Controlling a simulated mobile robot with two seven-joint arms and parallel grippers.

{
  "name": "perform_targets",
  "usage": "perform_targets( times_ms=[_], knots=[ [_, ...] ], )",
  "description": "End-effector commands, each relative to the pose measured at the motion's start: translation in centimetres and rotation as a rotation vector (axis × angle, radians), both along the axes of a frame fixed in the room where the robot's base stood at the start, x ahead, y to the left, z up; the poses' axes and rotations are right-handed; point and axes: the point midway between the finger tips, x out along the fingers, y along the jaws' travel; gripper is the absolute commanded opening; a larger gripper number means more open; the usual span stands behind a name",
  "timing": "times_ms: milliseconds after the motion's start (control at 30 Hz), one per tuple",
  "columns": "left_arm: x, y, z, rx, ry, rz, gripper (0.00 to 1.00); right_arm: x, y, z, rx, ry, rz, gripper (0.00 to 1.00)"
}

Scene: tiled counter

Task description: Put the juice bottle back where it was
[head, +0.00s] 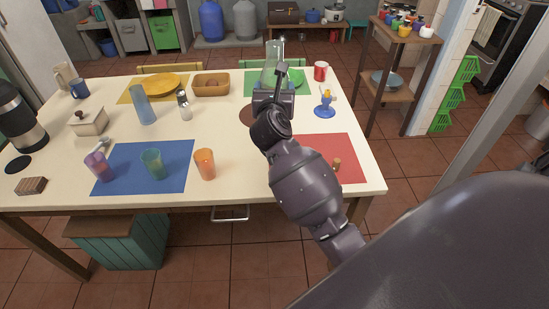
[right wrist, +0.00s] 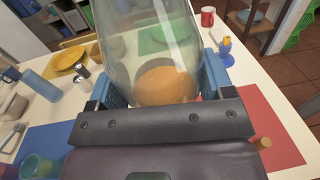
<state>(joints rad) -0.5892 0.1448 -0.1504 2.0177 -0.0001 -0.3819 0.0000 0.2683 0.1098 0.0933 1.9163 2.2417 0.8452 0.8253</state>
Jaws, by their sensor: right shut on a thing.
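The juice bottle (head: 270,75) is clear glass and upright in my right gripper (head: 274,88), over the far middle of the table. In the right wrist view the bottle (right wrist: 150,45) fills the space between the two blue fingers of the gripper (right wrist: 165,80). A brown round mat (head: 247,117) lies on the table just left of and nearer than the gripper. The bottle's base is hidden in the head view. My left gripper is not in view.
A green placemat (head: 250,82) with a green plate (head: 296,77) lies behind the gripper. A red placemat (head: 335,150) is nearer. An orange cup (head: 205,164) stands left front.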

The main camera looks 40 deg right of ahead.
Motion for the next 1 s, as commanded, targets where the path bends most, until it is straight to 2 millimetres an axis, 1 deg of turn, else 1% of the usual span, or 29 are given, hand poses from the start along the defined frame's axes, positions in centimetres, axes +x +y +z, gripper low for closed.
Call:
perform_targets(
  times_ms=[33, 200, 500, 633, 867, 967, 1000],
  knots=[
    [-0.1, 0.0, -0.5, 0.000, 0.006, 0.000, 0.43, 0.0, 0.0, -1.1, -0.002, 0.004, 0.000, 0.33],
    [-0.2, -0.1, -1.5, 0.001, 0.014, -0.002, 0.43, 0.0, 0.0, -4.8, -0.003, 0.010, 0.001, 0.33],
    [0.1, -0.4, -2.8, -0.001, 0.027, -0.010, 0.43, 0.0, 0.0, -11.0, -0.003, 0.010, 0.001, 0.33],
    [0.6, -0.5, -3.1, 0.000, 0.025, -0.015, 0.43, 0.0, 0.0, -12.8, -0.002, 0.007, 0.001, 0.33],
    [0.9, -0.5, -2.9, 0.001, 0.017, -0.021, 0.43, 0.0, 0.0, -13.9, -0.002, 0.002, 0.002, 0.33],
    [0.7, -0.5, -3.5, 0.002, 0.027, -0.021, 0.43, 0.0, 0.1, -15.3, -0.003, 0.005, 0.002, 0.33],
    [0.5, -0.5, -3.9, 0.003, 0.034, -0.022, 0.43, 0.0, 0.1, -16.0, -0.003, 0.007, 0.002, 0.33]
  ],
)
